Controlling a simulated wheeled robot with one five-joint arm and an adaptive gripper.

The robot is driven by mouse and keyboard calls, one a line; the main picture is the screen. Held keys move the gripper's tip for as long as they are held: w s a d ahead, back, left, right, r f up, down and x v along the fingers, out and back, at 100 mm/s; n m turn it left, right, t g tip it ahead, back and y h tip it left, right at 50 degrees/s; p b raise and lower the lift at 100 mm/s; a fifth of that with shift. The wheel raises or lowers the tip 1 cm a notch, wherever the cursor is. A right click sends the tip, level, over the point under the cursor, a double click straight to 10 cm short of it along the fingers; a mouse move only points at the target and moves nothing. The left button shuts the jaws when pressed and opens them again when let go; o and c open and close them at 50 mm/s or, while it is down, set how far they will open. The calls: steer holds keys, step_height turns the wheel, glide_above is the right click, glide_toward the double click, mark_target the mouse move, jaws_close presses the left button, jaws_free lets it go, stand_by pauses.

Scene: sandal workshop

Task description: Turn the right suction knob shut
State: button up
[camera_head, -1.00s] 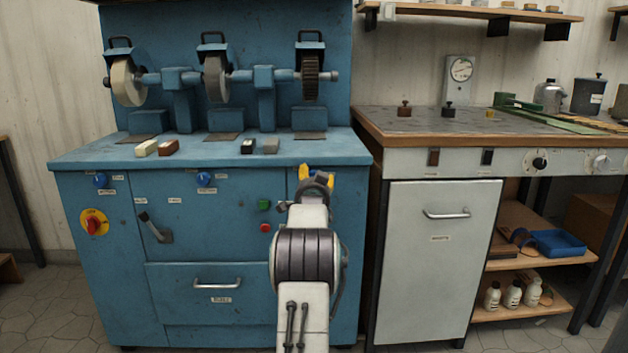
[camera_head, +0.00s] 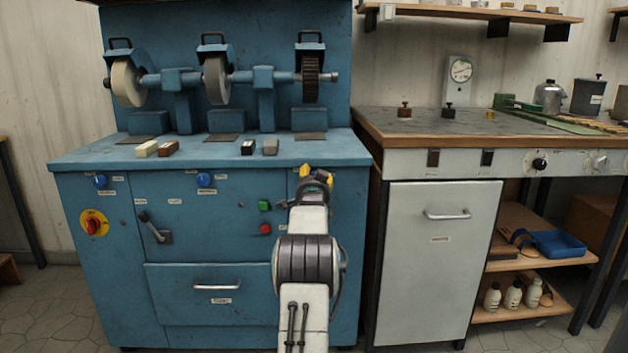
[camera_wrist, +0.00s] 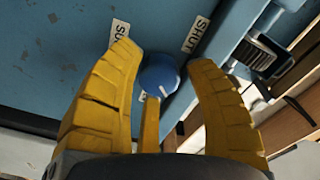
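The right suction knob (camera_wrist: 158,72) is a round blue knob on the blue cabinet front (camera_head: 230,240). In the wrist view it sits between my gripper's yellow fingers, near their tips, with visible space on the right. A white mark shows at its lower edge. A label reading SHUT (camera_wrist: 195,35) is to its upper right, and a partly covered label starting with SU (camera_wrist: 119,33) is to its upper left. My gripper (camera_wrist: 163,58) is open. In the head view my gripper (camera_head: 317,175) is at the cabinet's upper right and hides the knob.
Two other blue knobs, left (camera_head: 100,180) and middle (camera_head: 204,179), are on the same panel. A green button (camera_head: 264,206) and a red button (camera_head: 265,229) lie just left of my arm. The grey cabinet (camera_head: 437,265) stands to the right across a narrow gap.

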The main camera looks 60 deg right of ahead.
steer(key=shift+r, duration=0.1)
steer(key=c, duration=0.9)
steer(key=shift+r+n, duration=0.15)
steer(key=shift+n, duration=0.35)
steer(key=shift+r+n+b, duration=0.15)
steer(key=shift+n+b, duration=0.4)
steer(key=shift+n, duration=1.85)
steer(key=shift+a, duration=0.1)
steer(key=o, duration=1.2)
steer(key=shift+f, duration=0.2)
steer(key=shift+f, duration=0.1)
